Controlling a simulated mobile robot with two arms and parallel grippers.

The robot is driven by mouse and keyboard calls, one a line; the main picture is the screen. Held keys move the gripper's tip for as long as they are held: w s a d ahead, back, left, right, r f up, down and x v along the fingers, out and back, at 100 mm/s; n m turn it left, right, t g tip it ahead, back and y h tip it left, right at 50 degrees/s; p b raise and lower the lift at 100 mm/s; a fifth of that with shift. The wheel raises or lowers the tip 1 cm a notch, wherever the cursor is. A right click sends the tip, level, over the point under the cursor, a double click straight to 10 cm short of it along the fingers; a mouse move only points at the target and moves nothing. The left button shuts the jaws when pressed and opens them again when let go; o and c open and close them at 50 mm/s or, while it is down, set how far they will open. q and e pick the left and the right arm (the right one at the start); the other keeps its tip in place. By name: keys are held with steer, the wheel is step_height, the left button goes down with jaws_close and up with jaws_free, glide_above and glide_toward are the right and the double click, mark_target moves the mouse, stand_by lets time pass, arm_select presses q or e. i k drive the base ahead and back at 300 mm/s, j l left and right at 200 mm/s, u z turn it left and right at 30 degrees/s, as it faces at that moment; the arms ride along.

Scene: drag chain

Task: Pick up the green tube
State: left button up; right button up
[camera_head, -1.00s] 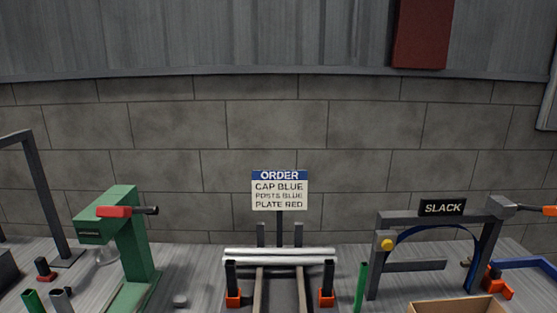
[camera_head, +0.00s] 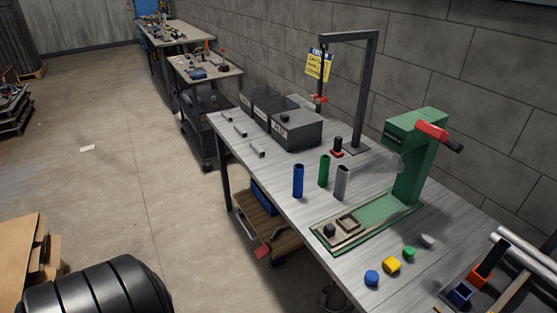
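The green tube (camera_head: 324,171) stands upright on the workbench (camera_head: 330,264). A blue tube (camera_head: 298,181) stands at its left and a grey tube (camera_head: 342,183) at its right, both upright and close to it. Neither of my grippers shows in this view, so nothing of mine is seen touching the tubes.
A green press (camera_head: 408,170) stands right of the tubes, its base in front of them. Dark bins (camera_head: 298,130) and a tall grey frame (camera_head: 368,90) stand behind. Small coloured caps, including a yellow one (camera_head: 391,265), lie nearer. The floor (camera_head: 130,190) at left is mostly clear.

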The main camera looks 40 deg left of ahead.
mark_target(325, 161)
steer(key=u, duration=1.1)
steer(key=z, duration=0.25)
steer(key=i+j+z, duration=0.2)
steer(key=z, duration=0.3)
steer(key=i+j+z, duration=0.1)
steer(key=j+z, duration=0.35)
